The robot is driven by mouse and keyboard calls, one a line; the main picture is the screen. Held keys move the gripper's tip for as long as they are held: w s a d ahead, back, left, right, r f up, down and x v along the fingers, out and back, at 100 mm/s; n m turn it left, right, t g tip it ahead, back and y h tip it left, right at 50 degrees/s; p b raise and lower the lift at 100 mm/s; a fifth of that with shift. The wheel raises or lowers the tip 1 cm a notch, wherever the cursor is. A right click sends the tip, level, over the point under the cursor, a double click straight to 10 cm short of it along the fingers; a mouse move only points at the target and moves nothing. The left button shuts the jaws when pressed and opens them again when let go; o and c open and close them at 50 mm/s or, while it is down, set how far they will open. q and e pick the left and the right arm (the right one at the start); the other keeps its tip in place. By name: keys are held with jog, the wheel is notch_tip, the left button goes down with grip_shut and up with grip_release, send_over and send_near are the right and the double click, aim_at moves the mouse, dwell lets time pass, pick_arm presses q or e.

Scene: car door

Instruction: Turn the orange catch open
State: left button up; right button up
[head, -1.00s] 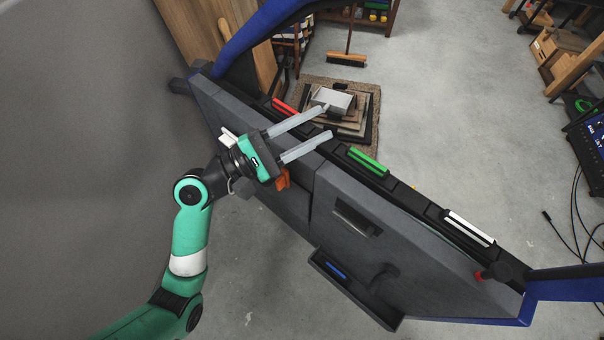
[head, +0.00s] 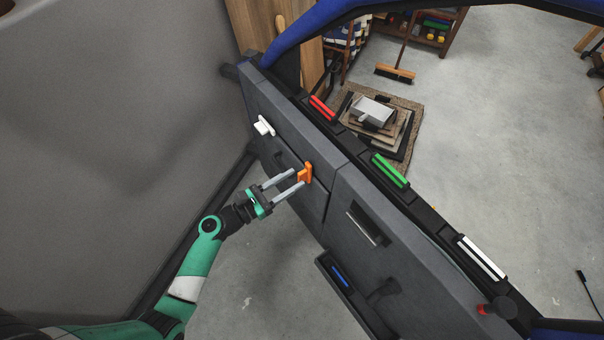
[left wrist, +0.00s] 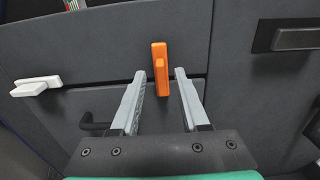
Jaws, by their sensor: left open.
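The orange catch (head: 305,173) sits on the grey door panel (head: 290,133), at the seam between panels. In the left wrist view the orange catch (left wrist: 160,69) stands upright, its long side running up the picture. My left gripper (head: 296,180) is open, its two fingers pointing at the catch. In the left wrist view my left gripper (left wrist: 160,75) has a finger on each side of the catch, with gaps showing on both sides. I cannot tell how deep the fingertips reach around it. My right gripper is not in view.
A white catch (head: 264,126) is on the panel, left of the orange one. Red (head: 321,108), green (head: 390,170) and white (head: 481,257) bars lie along the door's top edge. A recessed handle (head: 368,224) and a tray with a blue item (head: 341,275) are to the right.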

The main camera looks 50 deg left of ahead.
aim_at(302, 174)
pick_arm(q)
jog(key=shift+w+d, duration=0.15)
jog(key=shift+w, duration=0.85)
jog(key=shift+w+d, duration=0.15)
jog(key=shift+w, duration=0.8)
grip_shut()
